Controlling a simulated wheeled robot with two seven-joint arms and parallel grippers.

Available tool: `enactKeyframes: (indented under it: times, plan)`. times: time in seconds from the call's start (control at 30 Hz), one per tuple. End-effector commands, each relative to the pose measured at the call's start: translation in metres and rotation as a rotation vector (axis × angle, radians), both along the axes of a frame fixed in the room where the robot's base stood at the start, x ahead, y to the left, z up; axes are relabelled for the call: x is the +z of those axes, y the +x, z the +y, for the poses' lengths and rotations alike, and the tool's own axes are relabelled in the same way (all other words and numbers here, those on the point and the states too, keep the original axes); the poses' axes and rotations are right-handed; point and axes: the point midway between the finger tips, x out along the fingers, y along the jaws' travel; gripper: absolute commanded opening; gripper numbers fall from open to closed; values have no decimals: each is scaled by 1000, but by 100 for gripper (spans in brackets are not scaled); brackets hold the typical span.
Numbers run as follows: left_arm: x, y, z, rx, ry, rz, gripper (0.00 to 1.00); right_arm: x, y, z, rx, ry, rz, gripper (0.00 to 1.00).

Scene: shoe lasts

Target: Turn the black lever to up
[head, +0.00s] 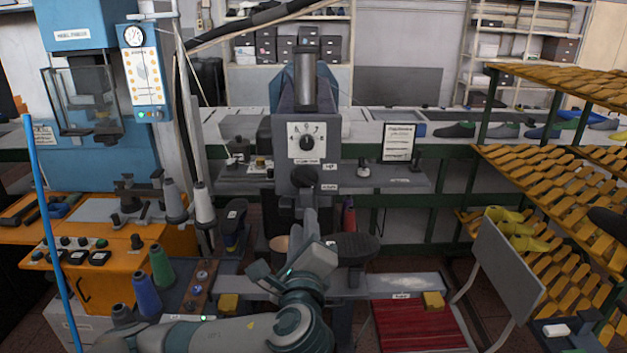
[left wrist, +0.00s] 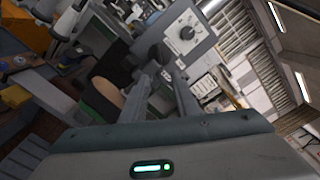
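A grey machine (head: 285,128) stands in the middle of the head view, with a white dial plate and a black pointer knob (head: 306,143) on its front. Below the dial is a black rounded handle (head: 304,178), which looks like the lever; its exact position is hard to tell. My left gripper (head: 288,250) is below and in front of this handle, apart from it. The left wrist view shows its two fingers (left wrist: 162,95) spread with nothing between them, and the dial (left wrist: 186,32) beyond. My right gripper is not in view.
An orange bench (head: 150,242) with thread spools and a blue press (head: 78,60) stand at the left. A rack of yellow shoe lasts (head: 550,170) and a chair (head: 505,272) are at the right. Small knobs (head: 363,170) sit on the shelf beside the machine.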

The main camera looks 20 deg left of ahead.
Motion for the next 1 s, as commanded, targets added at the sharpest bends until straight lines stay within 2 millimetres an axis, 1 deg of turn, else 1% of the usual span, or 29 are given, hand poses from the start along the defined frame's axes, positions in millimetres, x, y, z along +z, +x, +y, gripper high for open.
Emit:
enactKeyframes:
  times: [0.27,0.47,0.67,1.0]
  plan:
    - [-1,1,0,0,-1,1,27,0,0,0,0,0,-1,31]
    - [0,8,2,0,0,0,27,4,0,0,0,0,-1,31]
    - [1,29,9,3,0,2,27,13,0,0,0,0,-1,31]
    - [3,86,25,2,1,1,27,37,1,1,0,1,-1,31]
